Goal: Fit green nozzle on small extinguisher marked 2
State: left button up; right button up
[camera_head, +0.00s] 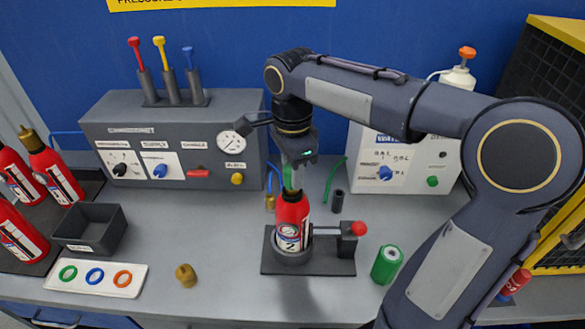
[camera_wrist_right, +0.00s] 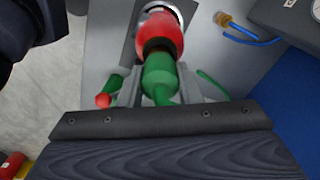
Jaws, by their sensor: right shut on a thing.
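The small red extinguisher marked 2 (camera_head: 292,222) stands upright in the round cup of a dark clamp stand (camera_head: 330,266) with a red knob. My right gripper (camera_head: 291,170) is directly above it, pointing down, shut on the green nozzle (camera_head: 288,180). In the right wrist view the green nozzle (camera_wrist_right: 160,75) sits between the fingers (camera_wrist_right: 158,88), in line with the red extinguisher top (camera_wrist_right: 162,35). A dark band shows where nozzle and extinguisher meet; I cannot tell whether the nozzle is seated. My left gripper is not in view.
A green cylinder (camera_head: 387,264) stands right of the stand, and a brass fitting (camera_head: 186,275) lies left. A ring tray (camera_head: 95,278), an open dark box (camera_head: 90,228) and more extinguishers (camera_head: 55,175) are further left. Grey (camera_head: 175,140) and white (camera_head: 400,155) consoles stand behind.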

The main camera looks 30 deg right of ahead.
jog(key=o, duration=1.1)
notch_tip(320, 180, up, 8)
jog(key=shift+f, duration=0.1)
dwell(0.7)
